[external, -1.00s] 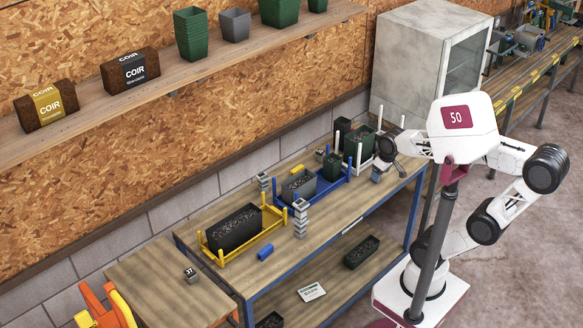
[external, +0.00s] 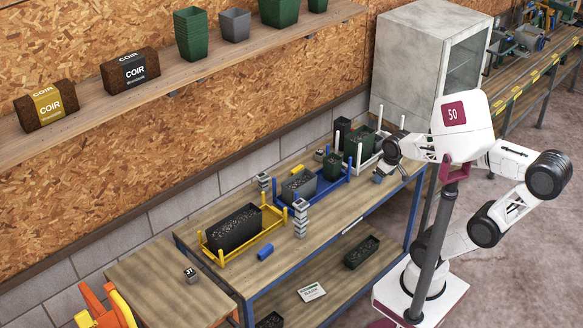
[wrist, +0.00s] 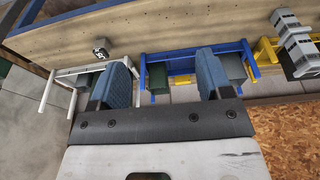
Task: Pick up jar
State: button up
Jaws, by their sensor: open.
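I cannot pick out a jar for certain in either view. My gripper (wrist: 165,62) shows in the wrist view with its two blue fingers wide apart and nothing between them. It is over the bench's far end, with the blue rack (wrist: 190,58) and a dark green pot (wrist: 158,77) showing beyond and between the fingers.
The wooden bench (external: 215,275) carries a yellow rack (external: 270,232) with a black soil-filled trough (external: 233,229). A stacked grey tower (external: 300,218) and a blue cylinder (external: 265,253) stand near its front. A grey cabinet (external: 405,65) stands behind the far end.

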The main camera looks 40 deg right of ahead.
jog(key=w+d+f+n, duration=0.4)
jog(key=w+d+n, duration=0.1)
jog(key=d, duration=0.1)
jog(key=w+d+f+n+g, duration=0.1)
jog(key=w+d+f+n, duration=0.4)
jog(key=w+d+n, duration=0.1)
jog(key=w+d+f+n+g, duration=0.1)
jog(key=w+d+f+n, duration=0.3)
jog(key=w+d+n, duration=0.2)
jog(key=shift+d+f, duration=0.15)
jog(key=shift+d, duration=0.85)
jog(key=shift+w+d+f+n+g, duration=0.1)
jog(key=shift+d+f+n+g, duration=0.2)
jog(key=shift+d+f+n, duration=0.2)
jog(key=shift+f, duration=1.25)
jog(key=shift+f, duration=2.6)
